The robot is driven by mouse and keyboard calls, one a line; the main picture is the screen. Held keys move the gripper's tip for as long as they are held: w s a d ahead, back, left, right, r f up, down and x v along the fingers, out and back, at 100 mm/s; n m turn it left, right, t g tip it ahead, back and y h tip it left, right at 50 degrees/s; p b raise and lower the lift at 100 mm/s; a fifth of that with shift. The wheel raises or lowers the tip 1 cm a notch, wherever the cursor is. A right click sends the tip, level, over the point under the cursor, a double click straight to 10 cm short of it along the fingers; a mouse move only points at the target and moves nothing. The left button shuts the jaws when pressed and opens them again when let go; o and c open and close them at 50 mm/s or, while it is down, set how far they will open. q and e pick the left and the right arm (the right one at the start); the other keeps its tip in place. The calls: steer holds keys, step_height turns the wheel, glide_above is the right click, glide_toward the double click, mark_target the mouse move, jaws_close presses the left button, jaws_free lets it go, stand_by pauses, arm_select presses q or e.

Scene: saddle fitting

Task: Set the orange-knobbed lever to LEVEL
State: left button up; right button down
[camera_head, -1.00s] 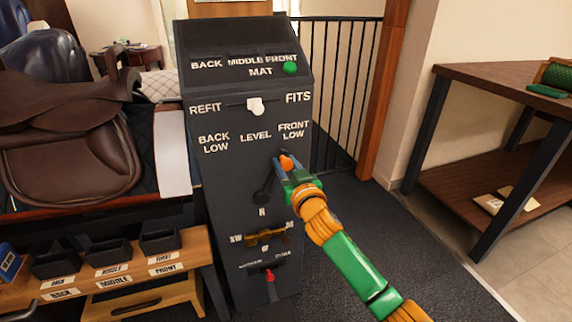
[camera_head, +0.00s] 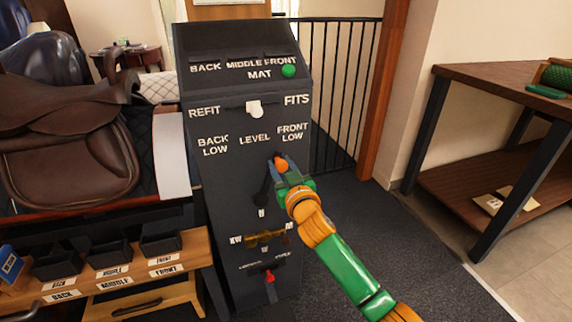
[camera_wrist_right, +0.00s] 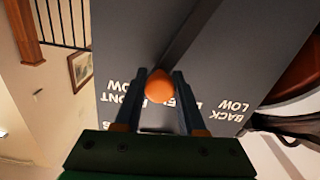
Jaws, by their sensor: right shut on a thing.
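The orange-knobbed lever (camera_head: 281,161) is on the front of the dark panel (camera_head: 235,190). Its dark arm rises from a low pivot and leans right, with the knob below and between the LEVEL label (camera_head: 254,139) and the FRONT LOW label (camera_head: 292,132). My right gripper (camera_head: 279,166) is shut on the orange knob. In the right wrist view the knob (camera_wrist_right: 159,86) sits between the two fingers. My left gripper is not in view.
A white knob (camera_head: 254,109) sits between REFIT and FITS, with a green button (camera_head: 288,71) above. A red-tipped switch (camera_head: 269,276) is low on the panel. A saddle (camera_head: 65,150) is at left, small bins (camera_head: 108,255) below it, and a wooden table (camera_head: 505,85) at right.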

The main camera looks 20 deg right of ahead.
steer(key=a+n, duration=0.1)
steer(key=a, duration=0.1)
steer(key=a+r+n, duration=0.1)
steer(key=a+n, duration=0.1)
steer(key=shift+s+a+n, duration=0.1)
steer(key=shift+a+n, duration=0.2)
steer(key=shift+a, duration=0.15)
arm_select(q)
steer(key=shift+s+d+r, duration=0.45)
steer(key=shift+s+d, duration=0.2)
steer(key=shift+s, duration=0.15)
arm_select(e)
steer(key=c, duration=0.5)
jaws_free()
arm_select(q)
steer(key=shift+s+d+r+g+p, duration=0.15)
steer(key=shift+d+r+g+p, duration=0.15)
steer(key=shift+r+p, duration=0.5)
arm_select(e)
steer(key=s, duration=0.7)
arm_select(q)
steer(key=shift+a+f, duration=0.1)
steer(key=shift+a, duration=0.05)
